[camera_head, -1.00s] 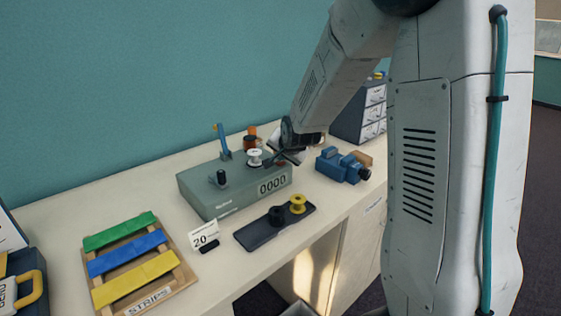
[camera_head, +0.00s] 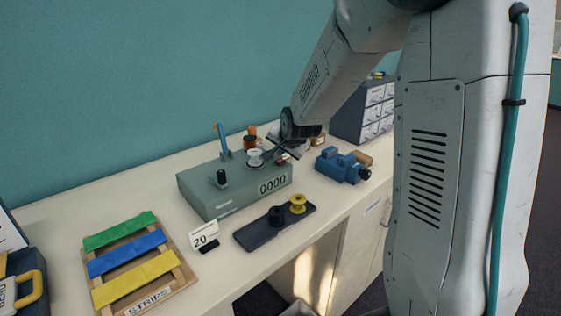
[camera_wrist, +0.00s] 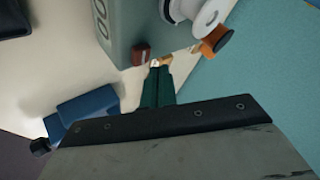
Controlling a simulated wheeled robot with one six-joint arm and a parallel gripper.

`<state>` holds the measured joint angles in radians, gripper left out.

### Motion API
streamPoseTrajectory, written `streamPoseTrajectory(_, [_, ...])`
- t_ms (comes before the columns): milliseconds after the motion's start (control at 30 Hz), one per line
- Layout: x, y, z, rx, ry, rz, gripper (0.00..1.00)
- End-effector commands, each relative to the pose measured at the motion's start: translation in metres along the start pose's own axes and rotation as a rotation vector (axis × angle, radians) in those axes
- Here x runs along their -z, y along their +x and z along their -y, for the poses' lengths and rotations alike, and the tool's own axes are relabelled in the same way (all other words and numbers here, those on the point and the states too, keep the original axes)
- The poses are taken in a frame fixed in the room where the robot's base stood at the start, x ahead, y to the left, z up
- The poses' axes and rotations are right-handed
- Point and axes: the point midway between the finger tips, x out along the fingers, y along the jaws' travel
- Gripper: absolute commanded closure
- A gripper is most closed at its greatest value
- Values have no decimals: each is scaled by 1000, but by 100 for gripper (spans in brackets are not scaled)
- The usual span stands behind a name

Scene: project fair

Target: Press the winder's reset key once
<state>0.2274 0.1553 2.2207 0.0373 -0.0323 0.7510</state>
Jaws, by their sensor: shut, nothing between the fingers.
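The winder (camera_head: 205,190) is a grey-green box on the bench with a counter reading 0000, a white spool and a black knob on top. A small red-brown key (camera_wrist: 141,53) sits at the winder's end near the counter in the wrist view; I take it as the reset key. It shows only as a small reddish bit in the head view. My gripper (camera_wrist: 159,72) is shut and empty, its dark green fingers just beside the key in the picture. In the head view my gripper (camera_head: 274,150) is over the winder's right end. I cannot tell whether it touches.
A blue vise-like device (camera_head: 338,166) stands right of the winder. An orange spool (camera_wrist: 216,41) stands behind it. A dark tray (camera_head: 262,235) with a yellow spool lies in front. Coloured strips (camera_head: 125,262) lie left, and a drawer cabinet (camera_head: 350,120) stands at the back right.

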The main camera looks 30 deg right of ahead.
Motion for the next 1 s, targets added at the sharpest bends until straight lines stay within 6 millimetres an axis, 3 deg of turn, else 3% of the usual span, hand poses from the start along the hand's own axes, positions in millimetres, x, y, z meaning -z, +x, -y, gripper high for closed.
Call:
streamPoseTrajectory(500, [24,-32,23,1,0,-2,100])
streamPoseTrajectory(1000, [24,-33,24,0,0,-1,100])
